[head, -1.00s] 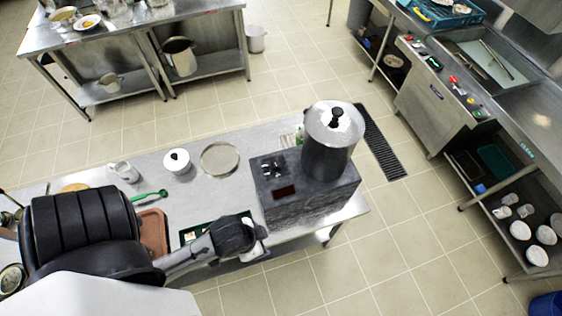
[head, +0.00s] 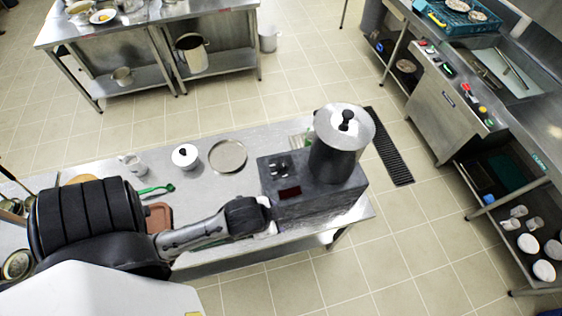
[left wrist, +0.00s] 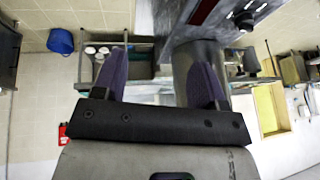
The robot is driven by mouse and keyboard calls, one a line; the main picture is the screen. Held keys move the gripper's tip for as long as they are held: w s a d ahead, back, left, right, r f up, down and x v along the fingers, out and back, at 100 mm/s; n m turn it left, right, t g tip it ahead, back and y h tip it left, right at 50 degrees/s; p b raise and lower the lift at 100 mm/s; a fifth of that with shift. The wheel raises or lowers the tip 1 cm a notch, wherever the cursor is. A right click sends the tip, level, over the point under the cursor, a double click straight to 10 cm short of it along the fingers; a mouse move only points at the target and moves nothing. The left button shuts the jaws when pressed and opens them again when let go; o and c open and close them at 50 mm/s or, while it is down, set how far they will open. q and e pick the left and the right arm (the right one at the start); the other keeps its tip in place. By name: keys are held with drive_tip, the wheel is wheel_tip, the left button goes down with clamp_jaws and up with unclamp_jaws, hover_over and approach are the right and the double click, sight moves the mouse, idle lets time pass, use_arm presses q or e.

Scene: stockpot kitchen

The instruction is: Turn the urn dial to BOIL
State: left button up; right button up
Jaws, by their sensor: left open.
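The urn in the head view is a dark box (head: 318,203) with a lidded steel pot (head: 338,150) at its right end. Small dark knobs (head: 279,168) and a dark red display (head: 289,192) show on the box. I cannot make out a dial with a BOIL mark. My left gripper (head: 268,212) is at the box's lower left corner; contact cannot be told. In the left wrist view, the purple fingers of my left gripper (left wrist: 158,80) stand apart with nothing held between them. The box's panel with the red display (left wrist: 204,10) is at the top there. My right gripper is not in view.
On the steel table are a white lidded pot (head: 185,156), a round plate (head: 228,156), a white mug (head: 132,163), a green-handled utensil (head: 157,189) and a brown tray (head: 159,217). Tiled floor (head: 400,260) lies open to the right.

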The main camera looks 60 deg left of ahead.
use_arm(q)
drive_tip(key=w+a+r+m+t+y, duration=0.2)
drive_tip(key=w+a+r+m+y, duration=0.15)
drive_tip(key=w+a, duration=0.45)
drive_tip(key=w+a+m+g, duration=0.2)
drive_tip(key=a+m+g, duration=0.1)
drive_tip(key=a, duration=1.3)
drive_tip(key=n+h, duration=0.6)
approach(281, 163)
drive_tip(key=shift+n+y, duration=0.25)
drive_tip(key=p+x, duration=0.1)
drive_tip(key=x, duration=0.6)
drive_tip(key=shift+w+d+f+p, duration=0.1)
drive_tip(key=shift+w+d+p, duration=0.1)
drive_tip(key=shift+p, duration=0.15)
drive_tip(key=shift+w+f, duration=0.2)
drive_tip(key=shift+f, duration=0.55)
